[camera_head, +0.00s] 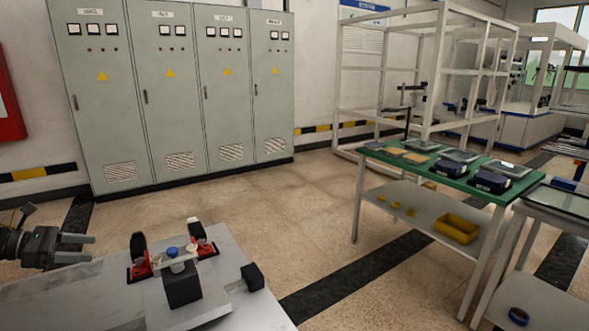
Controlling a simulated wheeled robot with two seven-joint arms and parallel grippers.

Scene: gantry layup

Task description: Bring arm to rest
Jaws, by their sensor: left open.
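My left gripper (76,248) is at the left edge, with its two pale fingers apart and pointing right. It is open and nothing shows between the fingers. It is above the left part of a grey metal table (228,268) in the foreground. To its right, apart from it, a fixture on that table has two red-and-black clamps, the left clamp (139,262) and the right clamp (202,240). A blue-topped piece (173,253) sits between them over a black block (182,286). My right gripper does not show.
A small black block (252,276) stands on the table's right side. A green-topped bench (450,177) at right carries several devices, with a yellow bin (457,228) on its lower shelf. Grey cabinets (172,90) line the back wall. The floor (300,205) between is clear.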

